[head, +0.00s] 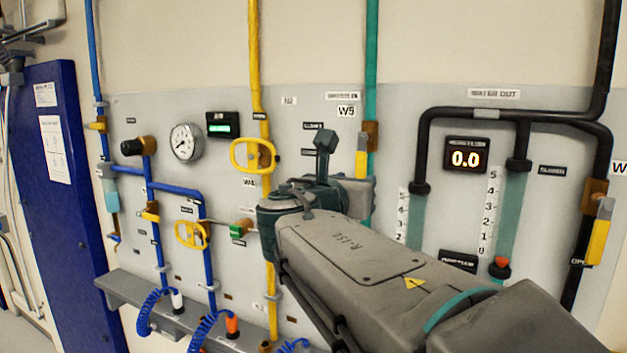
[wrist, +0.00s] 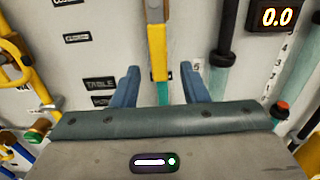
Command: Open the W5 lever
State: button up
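The W5 lever (head: 361,158) has a yellow handle and hangs down along the green pipe (head: 371,60), below a brown valve body (head: 371,134). The "W5" label (head: 347,111) is just left of the pipe. In the wrist view the lever (wrist: 158,52) points down, with its yellow end ahead of the gap between my fingers. My gripper (wrist: 160,78) is open, with one blue finger on each side of the lever line. I see nothing held, and I cannot tell whether a finger touches the lever. In the head view my arm hides the pipe below the lever.
A yellow pipe with a yellow handwheel (head: 252,155) stands to the left. Black pipes and an orange readout "0.0" (head: 465,159) are to the right. Another yellow lever (head: 599,235) hangs at the far right. A grey ledge (head: 135,288) with blue coiled hoses runs along the lower left.

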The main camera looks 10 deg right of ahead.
jog(key=v, duration=0.9)
jog(key=shift+b, duration=0.45)
jog(key=s+d+f+m+g+y, duration=0.25)
jog(key=f+m, duration=0.35)
jog(key=f, duration=0.3)
jog(key=s+d+f+m+g+y, duration=0.15)
jog(key=f+m+g, duration=0.35)
jog(key=f, duration=0.5)
jog(key=s+a+f+m+g+y, duration=0.1)
jog(key=s+a+f+m+y, duration=0.1)
jog(key=f+m, duration=0.5)
jog(key=s+a+f+m+g+y, duration=0.2)
jog(key=s+f+m+y, duration=0.3)
jog(key=f+m, duration=0.3)
jog(key=shift+s+f+m+y, duration=0.25)
jog(key=shift+s+m, duration=0.4)
jog(key=shift+m, duration=0.45)
jog(key=shift+d, duration=0.1)
